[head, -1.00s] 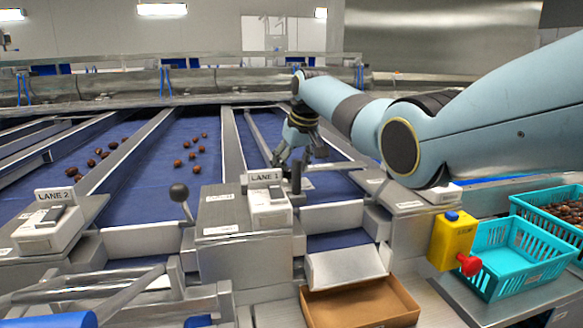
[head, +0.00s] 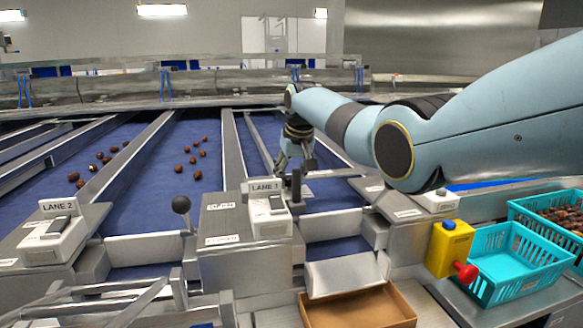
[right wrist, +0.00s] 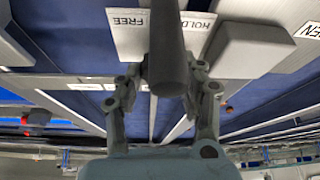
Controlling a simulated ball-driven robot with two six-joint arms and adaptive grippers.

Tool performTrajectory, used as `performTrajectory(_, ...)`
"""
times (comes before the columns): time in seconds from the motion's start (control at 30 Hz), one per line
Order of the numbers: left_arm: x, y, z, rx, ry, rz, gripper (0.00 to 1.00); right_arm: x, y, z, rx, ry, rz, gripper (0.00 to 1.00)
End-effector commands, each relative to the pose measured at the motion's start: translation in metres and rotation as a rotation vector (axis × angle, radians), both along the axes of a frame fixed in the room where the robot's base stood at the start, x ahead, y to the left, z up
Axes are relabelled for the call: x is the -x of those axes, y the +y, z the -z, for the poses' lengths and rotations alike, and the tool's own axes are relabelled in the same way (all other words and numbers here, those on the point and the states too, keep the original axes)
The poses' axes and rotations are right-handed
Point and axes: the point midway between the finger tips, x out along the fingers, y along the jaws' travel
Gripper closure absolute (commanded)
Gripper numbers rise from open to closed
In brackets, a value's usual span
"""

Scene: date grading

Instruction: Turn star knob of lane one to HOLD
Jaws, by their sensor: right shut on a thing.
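The lane one box (head: 271,225) carries the LANE 1 sign (head: 264,187). My right gripper (head: 290,178) points down just behind it, beside a dark post at the box's right rear. In the right wrist view my right gripper (right wrist: 165,92) is shut around a dark grey round-ended handle (right wrist: 168,70), which I take for the star knob; no star shape shows. Its shaft covers the gap between the FREE label (right wrist: 127,21) and the HOLD label (right wrist: 200,22), so I cannot tell which it points to. My left gripper is not in view.
The LANE 2 box (head: 52,244) is at the left. Dates (head: 191,160) lie on the blue belt. A yellow box with a red button (head: 449,248), teal crates (head: 515,265) and a cardboard box (head: 358,308) are in front.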

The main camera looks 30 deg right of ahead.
Motion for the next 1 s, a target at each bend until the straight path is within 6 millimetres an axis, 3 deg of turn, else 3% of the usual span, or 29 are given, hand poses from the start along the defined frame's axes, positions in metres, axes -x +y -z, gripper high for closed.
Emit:
performTrajectory(0.1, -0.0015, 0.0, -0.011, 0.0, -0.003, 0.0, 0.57, 0.0002, 0.0013, -0.0027, 0.0, 0.002, 0.087, 0.94)
performTrajectory(0.47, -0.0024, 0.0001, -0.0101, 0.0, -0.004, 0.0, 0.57, -0.0002, 0.0007, -0.0001, -0.001, 0.0, 0.124, 0.94)
performTrajectory(0.5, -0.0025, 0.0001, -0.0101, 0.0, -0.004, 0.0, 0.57, -0.0001, 0.0007, -0.0002, 0.0, 0.0, 0.123, 0.57)
performTrajectory(0.63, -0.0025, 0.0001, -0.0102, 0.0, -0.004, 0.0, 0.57, -0.0001, 0.0006, -0.0002, 0.0, 0.0, 0.123, 0.4)
performTrajectory(1.0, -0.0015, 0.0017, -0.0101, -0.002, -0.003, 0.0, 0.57, 0.0009, 0.0007, -0.0036, 0.0, -0.001, 0.122, 0.38)
